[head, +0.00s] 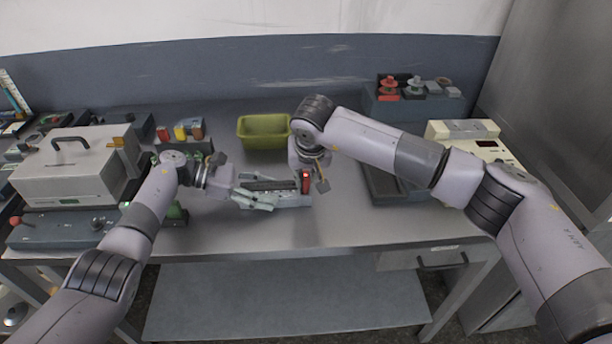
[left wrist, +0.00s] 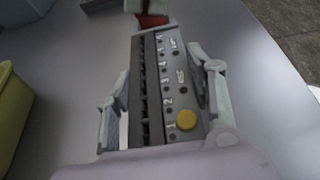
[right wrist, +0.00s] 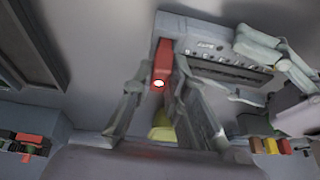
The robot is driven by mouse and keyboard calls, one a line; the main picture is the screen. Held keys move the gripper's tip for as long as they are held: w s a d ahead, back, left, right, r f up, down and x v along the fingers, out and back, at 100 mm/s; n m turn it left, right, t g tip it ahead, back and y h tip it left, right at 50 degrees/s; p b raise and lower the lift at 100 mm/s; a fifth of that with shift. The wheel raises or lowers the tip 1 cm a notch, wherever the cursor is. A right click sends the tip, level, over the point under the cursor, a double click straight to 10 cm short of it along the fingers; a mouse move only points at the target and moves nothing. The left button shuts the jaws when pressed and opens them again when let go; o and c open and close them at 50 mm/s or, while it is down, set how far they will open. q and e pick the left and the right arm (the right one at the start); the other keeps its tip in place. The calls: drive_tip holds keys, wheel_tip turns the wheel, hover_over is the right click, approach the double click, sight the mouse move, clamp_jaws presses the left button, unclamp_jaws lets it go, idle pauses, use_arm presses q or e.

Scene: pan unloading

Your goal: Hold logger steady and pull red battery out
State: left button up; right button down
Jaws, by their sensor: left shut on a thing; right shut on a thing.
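The logger (head: 270,186) is a grey block lying on the table. In the left wrist view the logger (left wrist: 170,95) shows a row of dark slots, numbers and a yellow button. My left gripper (head: 255,196) is shut on it, one finger along each long side. The red battery (head: 305,182) stands at the logger's far end from my left wrist. It shows in the right wrist view (right wrist: 163,62) between the fingers of my right gripper (right wrist: 158,88), which is shut on it. I cannot tell how deep the battery sits in the logger.
A green bin (head: 263,133) stands behind the logger. A grey case (head: 75,165) and small coloured parts (head: 180,131) are at left. A rack with red parts (head: 388,90) and a cream device (head: 465,135) are at right. The front table strip is clear.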

drive_tip(key=shift+r, duration=0.1)
drive_tip(key=shift+d+r, duration=0.1)
drive_tip(key=shift+r, duration=2.2)
use_arm(q)
drive_tip(key=o, duration=1.5)
